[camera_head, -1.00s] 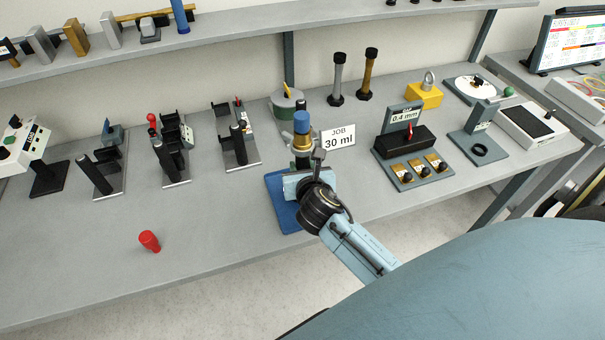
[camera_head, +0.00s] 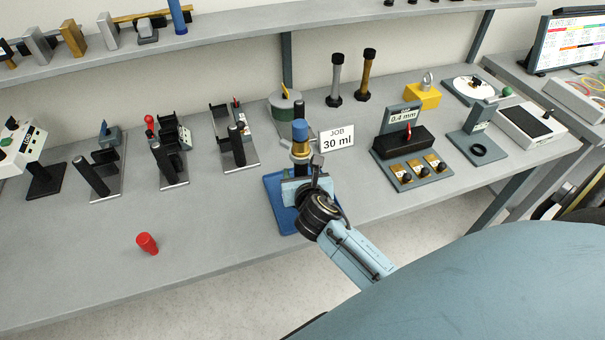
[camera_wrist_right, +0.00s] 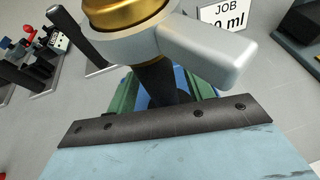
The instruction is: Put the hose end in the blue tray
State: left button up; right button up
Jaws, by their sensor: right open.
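The hose end (camera_head: 300,134) has a blue top, a brass collar, grey side arms and a black lower part. It stands roughly upright over the blue tray (camera_head: 273,190); whether its base rests on the tray is hidden by my gripper. My right gripper (camera_head: 301,175) is open at the hose end's lower part, low over the tray. In the right wrist view the brass collar (camera_wrist_right: 125,12) and a grey arm (camera_wrist_right: 205,52) are close up, with the black part running down behind the dark gripper edge. My left gripper is not in view.
A "JOB 30 ml" card (camera_head: 337,139) stands just right of the hose end, and a green-grey round container (camera_head: 285,106) behind it. A black fixture (camera_head: 404,143) is further right. A red piece (camera_head: 147,243) lies front left, with clear bench between it and the tray.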

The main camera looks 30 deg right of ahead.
jog(key=p+v, duration=0.1)
jog(key=v, duration=1.1)
